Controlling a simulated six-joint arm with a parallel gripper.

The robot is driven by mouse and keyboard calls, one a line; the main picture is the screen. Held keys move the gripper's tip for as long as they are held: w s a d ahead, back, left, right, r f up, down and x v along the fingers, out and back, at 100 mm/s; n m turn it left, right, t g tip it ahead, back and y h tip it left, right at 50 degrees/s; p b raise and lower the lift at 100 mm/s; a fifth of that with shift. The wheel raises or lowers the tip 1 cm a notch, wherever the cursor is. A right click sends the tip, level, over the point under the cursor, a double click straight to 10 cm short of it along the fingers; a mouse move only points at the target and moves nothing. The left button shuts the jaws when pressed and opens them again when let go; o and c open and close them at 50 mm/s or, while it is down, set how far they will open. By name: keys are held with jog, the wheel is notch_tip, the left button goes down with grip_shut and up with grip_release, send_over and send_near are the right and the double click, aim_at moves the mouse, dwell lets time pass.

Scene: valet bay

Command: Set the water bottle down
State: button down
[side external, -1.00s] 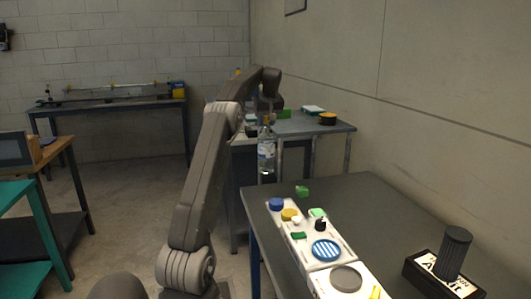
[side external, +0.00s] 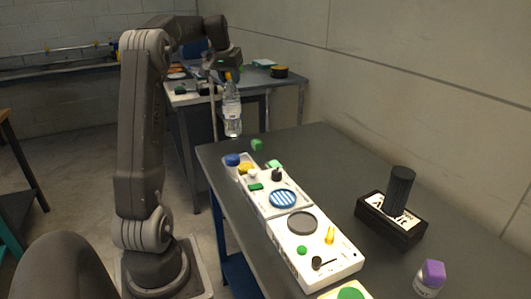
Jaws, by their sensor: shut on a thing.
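The water bottle (side external: 232,108) is clear with a pale label and an orange cap. It hangs upright in the air, near the far left end of the grey table (side external: 335,165) in the picture. My gripper (side external: 226,72) is above it, shut on its top. The fingertips are small and partly hidden at this distance. The bottle's base is clear of any surface that I can see.
White panels with a blue-striped disc (side external: 284,199), a grey disc (side external: 302,223) and several knobs line the table's left edge. A black box with a dark cylinder (side external: 399,190) and a purple-capped container (side external: 431,277) stand right. The table's middle is bare. A second table (side external: 290,85) stands behind.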

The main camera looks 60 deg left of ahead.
jog(key=w+d+f, duration=0.3)
jog(key=w+f, duration=0.7)
jog(key=w, duration=0.1)
jog(key=shift+d+f, duration=0.25)
jog(key=shift+f, duration=0.3)
jog(key=c, duration=0.8)
grip_release()
jog(key=shift+f, duration=0.1)
